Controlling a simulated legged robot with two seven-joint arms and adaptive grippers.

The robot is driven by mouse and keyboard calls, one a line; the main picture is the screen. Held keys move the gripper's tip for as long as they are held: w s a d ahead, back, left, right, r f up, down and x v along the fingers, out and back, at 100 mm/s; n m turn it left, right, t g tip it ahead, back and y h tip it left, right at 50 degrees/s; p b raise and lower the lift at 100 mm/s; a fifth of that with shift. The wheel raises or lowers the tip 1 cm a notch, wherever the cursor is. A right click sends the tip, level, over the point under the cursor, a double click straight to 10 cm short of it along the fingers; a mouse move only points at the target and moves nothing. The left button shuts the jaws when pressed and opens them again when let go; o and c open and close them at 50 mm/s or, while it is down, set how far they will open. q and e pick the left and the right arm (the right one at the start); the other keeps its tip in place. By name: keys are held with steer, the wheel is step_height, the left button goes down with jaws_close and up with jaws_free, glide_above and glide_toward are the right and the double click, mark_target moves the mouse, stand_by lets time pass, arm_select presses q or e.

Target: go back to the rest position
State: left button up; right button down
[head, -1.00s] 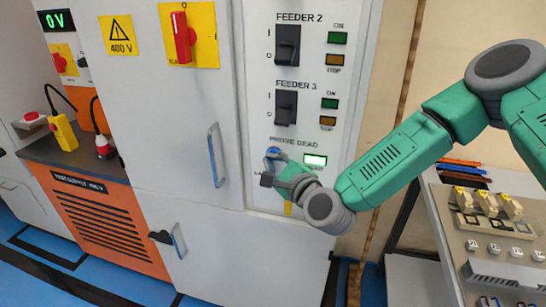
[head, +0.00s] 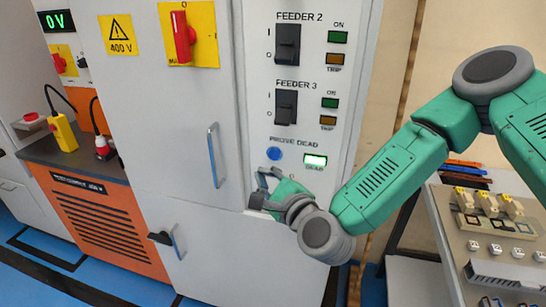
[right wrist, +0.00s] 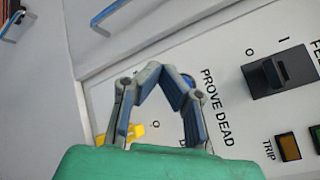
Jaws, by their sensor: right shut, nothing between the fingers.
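My right gripper (head: 266,182) is in front of the grey feeder panel (head: 262,110), just below the round blue button (head: 275,154) under the words PROVE DEAD. Its fingers are shut with nothing between them, and it appears clear of the panel. The fingers also show in the right wrist view (right wrist: 158,75), partly covering the blue button (right wrist: 188,80). The DEAD lamp (head: 315,161) beside the button is lit pale green. My left gripper is not in view.
Black FEEDER 2 (head: 287,45) and FEEDER 3 (head: 286,107) switches are above. Cabinet doors with metal handles (head: 215,156) stand to the left. A bench (head: 490,240) with parts is at the right, near my right arm. An orange unit (head: 95,215) is at the left.

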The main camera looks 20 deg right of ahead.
stand_by(0.4)
steer(key=s+a+f+n+g+y+b, duration=0.1)
steer(key=s+f+n+g, duration=0.55)
steer(key=f, duration=0.55)
steer(key=s+f+n+g+b, duration=0.25)
steer(key=s+f+n, duration=0.45)
steer(key=s+f, duration=0.35)
steer(key=s+d+f+n+g+h, duration=0.2)
steer(key=s+d+f+n+g, duration=0.1)
steer(key=s+d, duration=0.4)
steer(key=s+d+f+n+g+h+b, duration=0.1)
steer(key=s+d+f+n+g, duration=0.3)
steer(key=s, duration=0.6)
steer(key=d+f+n+h, duration=0.1)
steer(key=d+f+n, duration=0.1)
steer(key=d+n, duration=0.1)
steer(key=shift+f+n+h, duration=0.25)
steer(key=shift+n+h, duration=0.05)
steer(key=shift+n, duration=0.15)
steer(key=shift+w, duration=0.2)
